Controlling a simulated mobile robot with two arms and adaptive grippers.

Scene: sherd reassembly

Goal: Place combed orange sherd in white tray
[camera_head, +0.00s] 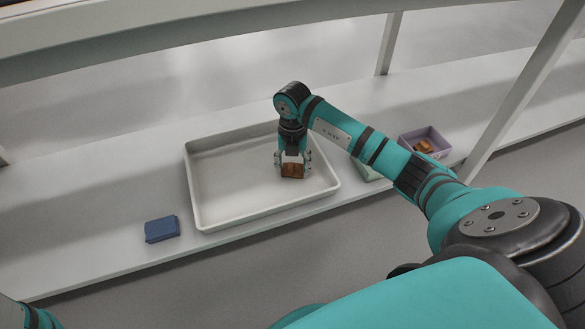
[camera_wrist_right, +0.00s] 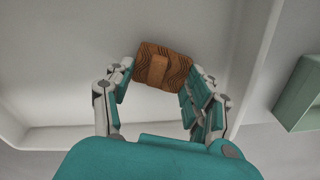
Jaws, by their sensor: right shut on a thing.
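The combed orange sherd (camera_head: 292,171) is brown-orange with dark wavy combed lines, which show in the right wrist view (camera_wrist_right: 163,66). My right gripper (camera_head: 292,165) is shut on it, one finger at each side. The gripper points down over the right part of the white tray (camera_head: 262,211). I cannot tell whether the sherd touches the tray floor. The tray is wide, shallow and otherwise empty. My left gripper is not in view; only a bit of my left arm shows at the bottom left corner.
A blue block (camera_head: 162,229) lies left of the tray on the white shelf (camera_head: 90,235). A purple bin (camera_head: 441,148) with orange-brown pieces stands to the right. A green object (camera_head: 371,174) lies between tray and bin, partly behind my right arm. A shelf post (camera_head: 520,95) rises at right.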

